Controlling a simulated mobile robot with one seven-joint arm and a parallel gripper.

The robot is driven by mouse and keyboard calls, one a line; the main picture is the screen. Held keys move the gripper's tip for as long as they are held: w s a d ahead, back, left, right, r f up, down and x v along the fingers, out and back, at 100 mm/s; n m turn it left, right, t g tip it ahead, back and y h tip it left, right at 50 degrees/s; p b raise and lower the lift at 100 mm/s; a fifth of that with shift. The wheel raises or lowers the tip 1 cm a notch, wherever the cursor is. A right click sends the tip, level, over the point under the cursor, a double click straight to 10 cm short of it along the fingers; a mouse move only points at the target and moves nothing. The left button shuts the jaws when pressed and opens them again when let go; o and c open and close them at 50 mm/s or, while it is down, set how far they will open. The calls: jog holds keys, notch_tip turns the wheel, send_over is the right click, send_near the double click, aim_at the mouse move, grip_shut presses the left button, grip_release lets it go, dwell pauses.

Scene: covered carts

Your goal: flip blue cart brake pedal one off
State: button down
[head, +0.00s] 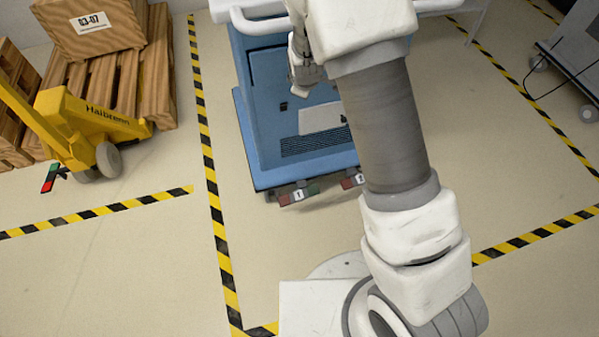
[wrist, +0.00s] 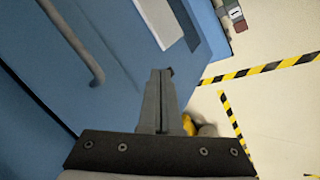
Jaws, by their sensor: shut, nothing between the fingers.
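The blue cart (head: 262,140) stands in the middle of the head view. My gripper (head: 297,88) is in front of the cart's upper face, well above the pedals. In the wrist view my gripper (wrist: 163,74) is shut and empty before the blue cart side (wrist: 120,60). A labelled pedal (wrist: 234,13) shows at that view's top right; which one is unclear.
A yellow pallet jack (head: 85,125) and wooden crates (head: 95,25) stand at the left. A grey cart (head: 570,60) with a cable is at the right. Yellow-black tape (head: 215,200) marks the floor. The floor before the pedals is clear.

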jog(key=w+a+f+n+t, duration=0.15)
jog(key=f+n, duration=0.25)
jog(key=f, duration=0.7)
jog(key=a+f+n, duration=0.2)
jog(key=f+n, duration=0.3)
jog(key=f, duration=0.5)
jog(key=s+f+n, duration=0.3)
jog(key=f+n, duration=0.2)
jog(key=f, duration=0.4)
jog(key=s+f+n+t+y, duration=0.1)
jog(key=s+f+n, duration=0.2)
jog(key=f, duration=0.6)
jog(key=shift+s+a+f+n, duration=0.25)
jog(key=shift+s+n, duration=0.15)
jog(key=shift+n, duration=0.7)
jog(key=shift+t, duration=0.25)
